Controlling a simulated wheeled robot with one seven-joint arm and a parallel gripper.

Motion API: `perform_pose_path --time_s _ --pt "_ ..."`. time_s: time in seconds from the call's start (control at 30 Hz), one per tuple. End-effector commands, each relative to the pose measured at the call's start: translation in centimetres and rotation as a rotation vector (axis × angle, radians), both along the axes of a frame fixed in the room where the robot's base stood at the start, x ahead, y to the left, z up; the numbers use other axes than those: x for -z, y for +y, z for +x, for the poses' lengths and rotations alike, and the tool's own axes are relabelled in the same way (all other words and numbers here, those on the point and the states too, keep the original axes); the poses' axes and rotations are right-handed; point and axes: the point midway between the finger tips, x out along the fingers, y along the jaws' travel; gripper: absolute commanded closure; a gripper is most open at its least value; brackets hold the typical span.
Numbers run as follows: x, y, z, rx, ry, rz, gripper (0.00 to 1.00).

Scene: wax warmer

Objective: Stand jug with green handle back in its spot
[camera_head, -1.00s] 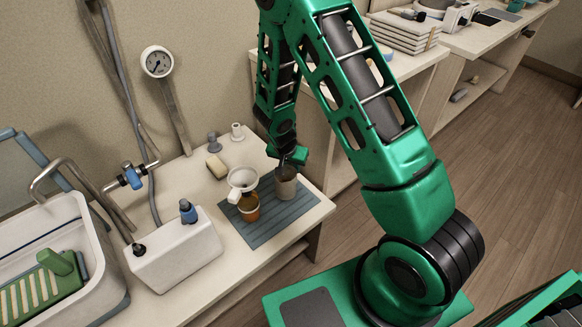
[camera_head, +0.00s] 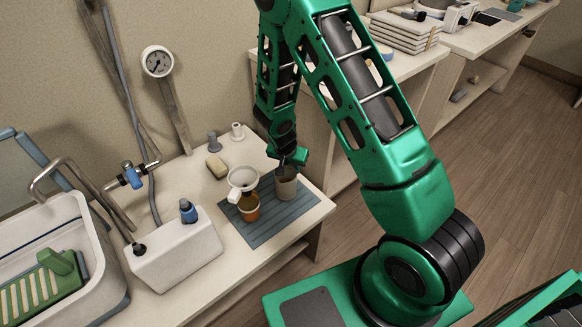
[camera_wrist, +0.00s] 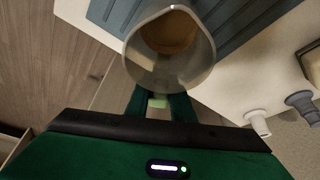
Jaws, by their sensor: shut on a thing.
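The jug (camera_head: 286,188) is a greyish, see-through cup at the right part of the blue-grey ribbed mat (camera_head: 268,230). In the wrist view the jug (camera_wrist: 168,72) shows brown contents, and its pale green handle (camera_wrist: 158,101) lies between my fingers. My gripper (camera_head: 291,163) is shut on that handle at the jug's far side; the wrist view shows my gripper (camera_wrist: 157,106) too. The jug looks upright. I cannot tell whether its base touches the mat. The fingers hide part of the handle.
An amber cup (camera_head: 249,209) with a white funnel-like vessel (camera_head: 242,179) above it stands left of the jug. A grey peg (camera_head: 213,142), a white peg (camera_head: 237,132) and a beige block (camera_head: 216,166) are behind. A white box (camera_head: 175,252) stands left.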

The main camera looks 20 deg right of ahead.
Motion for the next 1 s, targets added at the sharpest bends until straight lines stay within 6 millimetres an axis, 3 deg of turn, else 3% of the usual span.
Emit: perform_pose_path --time_s 1.0 --pt "0.85 -0.01 0.03 0.0 0.0 0.0 1.0"
